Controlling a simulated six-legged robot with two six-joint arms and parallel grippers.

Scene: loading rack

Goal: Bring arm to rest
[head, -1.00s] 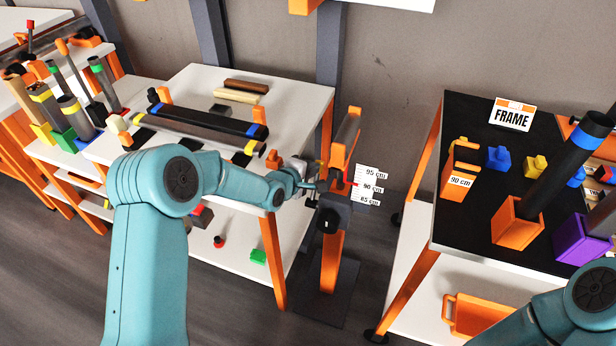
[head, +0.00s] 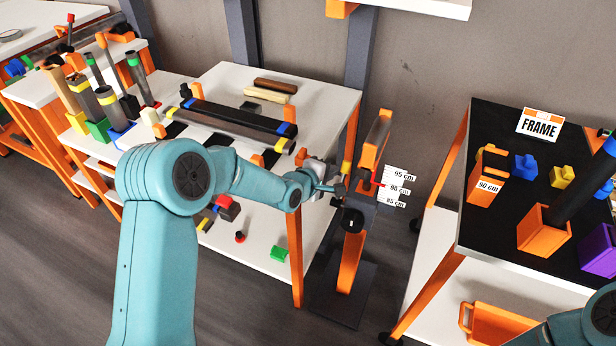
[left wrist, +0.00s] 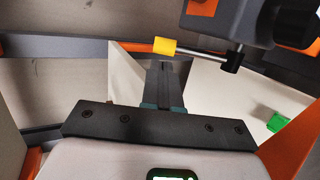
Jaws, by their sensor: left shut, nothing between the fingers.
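My left arm reaches in from the left. Its left gripper (head: 328,187) is at the end of the teal arm, just left of the height stand (head: 350,222), by the stand's yellow-tipped lever (head: 346,167). The gripper is shut and empty. In the left wrist view the left gripper's fingers (left wrist: 163,106) are together, and the lever with its yellow end (left wrist: 165,45) lies beyond them; I cannot tell whether they touch. Only a teal link of my right arm shows at the lower right corner of the head view; its gripper is out of view.
The stand has an orange support and a scale (head: 396,187) marked 95, 90 and 85 cm. A white table (head: 318,100) holding dark bars (head: 235,120) stands behind the left arm. A black-topped table (head: 485,225) with a FRAME sign (head: 540,126) stands at right. Open floor lies at lower left.

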